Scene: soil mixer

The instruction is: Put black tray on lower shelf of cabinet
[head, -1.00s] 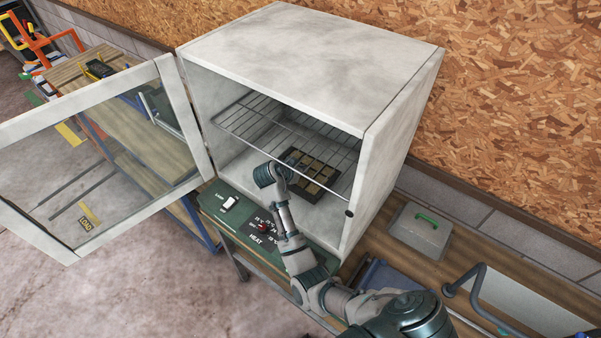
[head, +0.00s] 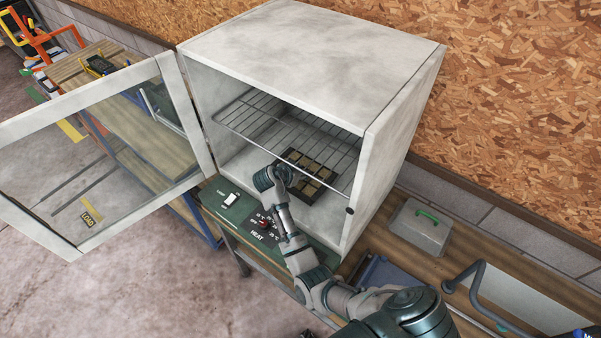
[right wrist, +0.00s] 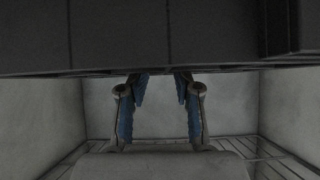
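The black tray (head: 309,190), with several brownish blocks in it, is inside the open cabinet (head: 397,135). It lies below the wire shelf (head: 272,122) and shows partly through the wires. Whether it rests fully on the surface under it is hard to tell. My right gripper (head: 266,177) is at the cabinet opening, at the tray's left side. In the right wrist view the dark tray (right wrist: 150,35) fills the top, and my right gripper's blue-padded fingers (right wrist: 161,85) stand apart with a gap between them. Their tips are partly hidden at the tray's edge. My left gripper is not seen.
The glass door (head: 100,150) stands wide open to the left. A green control panel (head: 245,212) lies below the opening. A grey box with a green handle (head: 420,228) sits on the bench to the right. A side bench (head: 95,75) stands behind the door.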

